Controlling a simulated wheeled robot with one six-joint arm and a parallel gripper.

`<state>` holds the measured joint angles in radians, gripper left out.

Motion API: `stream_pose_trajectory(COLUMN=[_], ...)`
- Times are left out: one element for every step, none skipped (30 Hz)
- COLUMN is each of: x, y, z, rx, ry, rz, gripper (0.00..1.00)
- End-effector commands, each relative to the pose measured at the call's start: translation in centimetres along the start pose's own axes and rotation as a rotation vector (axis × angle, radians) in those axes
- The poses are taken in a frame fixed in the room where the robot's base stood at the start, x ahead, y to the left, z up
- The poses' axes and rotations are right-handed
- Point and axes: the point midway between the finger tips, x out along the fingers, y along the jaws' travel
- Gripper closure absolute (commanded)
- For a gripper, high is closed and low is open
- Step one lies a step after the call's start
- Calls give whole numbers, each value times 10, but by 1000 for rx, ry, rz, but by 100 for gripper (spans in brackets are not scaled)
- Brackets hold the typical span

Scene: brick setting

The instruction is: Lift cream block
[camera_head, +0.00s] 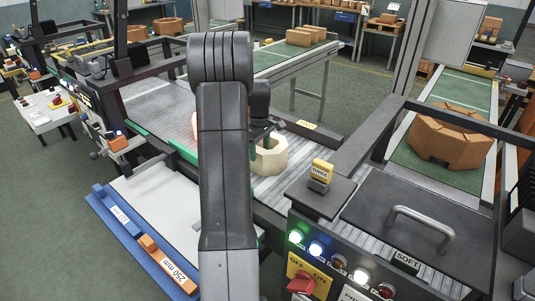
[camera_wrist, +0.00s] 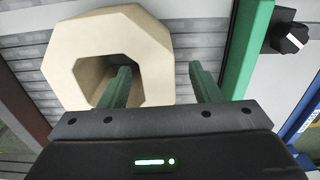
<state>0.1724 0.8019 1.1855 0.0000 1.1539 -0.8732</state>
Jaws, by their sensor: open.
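The cream block (camera_wrist: 146,45) is a thick eight-sided ring with an open hole. It lies on the grey roller conveyor and fills the upper left of the wrist view. In the head view the cream block (camera_head: 273,160) shows just right of my arm, partly hidden by it. My gripper (camera_wrist: 163,85) is open, with two green fingers. In the wrist view the left finger overlaps the hole, and the right finger is outside the block, over the rollers. The block's right wall shows between them. I cannot tell how deep the fingertips reach.
A green conveyor side rail (camera_wrist: 246,50) runs close to the right finger. In the head view a control box (camera_head: 345,270) with lights and a handled lid stands at the right front. A white worktop (camera_head: 165,210) lies left of my arm. A brown ring stack (camera_head: 447,135) stands far right.

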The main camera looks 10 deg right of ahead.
Motion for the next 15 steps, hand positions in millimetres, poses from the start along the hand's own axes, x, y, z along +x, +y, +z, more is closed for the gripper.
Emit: stream_pose_trajectory(x=[3,5,8,12,16,22,26,30,37,41,45,48,50,52,53], y=[0,0,0,0,0,0,1,1,1,1,1,1,1,1,1], z=[0,0,-1,-2,-3,-5,-6,-7,-7,-7,-6,-7,-7,-7,-7], rx=[0,0,0,0,0,0,0,0,0,0,0,0,0,0,0], ry=[-1,-1,-2,-2,-2,-3,-3,-3,-3,-2,-3,-2,-1,-1,-1], rz=[-1,-2,-3,-3,-3,-4,-3,-3,-3,-3,-3,-2,-1,-1,-1], gripper=[43,43,43,43,43,43,43,43,43,43,43,43,43,43,43])
